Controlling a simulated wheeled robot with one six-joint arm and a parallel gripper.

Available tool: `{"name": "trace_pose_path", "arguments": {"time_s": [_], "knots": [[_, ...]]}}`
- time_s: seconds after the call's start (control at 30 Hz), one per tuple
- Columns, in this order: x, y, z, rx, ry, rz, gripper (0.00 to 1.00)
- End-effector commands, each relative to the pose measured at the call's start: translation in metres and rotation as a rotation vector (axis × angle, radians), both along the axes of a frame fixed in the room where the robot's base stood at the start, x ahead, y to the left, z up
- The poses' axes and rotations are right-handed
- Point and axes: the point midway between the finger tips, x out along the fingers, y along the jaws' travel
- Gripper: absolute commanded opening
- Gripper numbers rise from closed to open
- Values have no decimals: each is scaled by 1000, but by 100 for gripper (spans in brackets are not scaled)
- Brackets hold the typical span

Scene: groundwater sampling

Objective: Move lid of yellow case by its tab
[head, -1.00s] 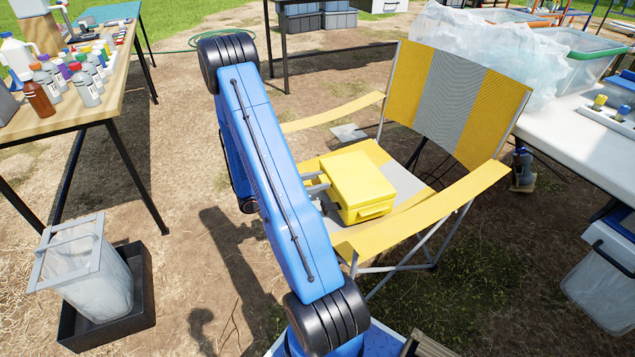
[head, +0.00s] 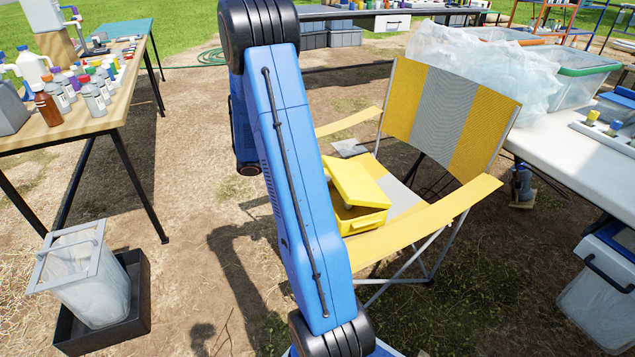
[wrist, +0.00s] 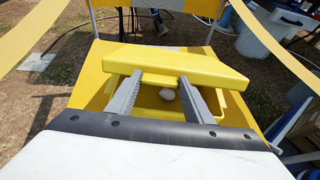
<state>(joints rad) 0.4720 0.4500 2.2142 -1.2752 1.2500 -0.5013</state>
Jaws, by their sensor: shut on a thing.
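The yellow case (head: 362,218) sits on the seat of a folding chair. Its yellow lid (head: 358,182) is raised at a tilt, with a dark gap between lid and case body. In the wrist view the lid (wrist: 180,65) spans the middle, and its tab (wrist: 160,80) lies between the two grey fingers of my gripper (wrist: 160,77). The gripper is shut on this tab. In the head view my blue arm hides the gripper.
The yellow-and-grey chair (head: 440,105) has armrests on both sides of the case. A wooden table (head: 75,120) with bottles stands left, and a white table (head: 590,160) with bins stands right. A lined waste bin (head: 90,285) is at lower left.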

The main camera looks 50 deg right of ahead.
Motion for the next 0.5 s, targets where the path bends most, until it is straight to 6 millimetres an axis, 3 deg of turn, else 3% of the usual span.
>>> {"name": "trace_pose_path", "arguments": {"time_s": [0.5], "knots": [[-27,-42,67,277,-193,-5,6]]}}
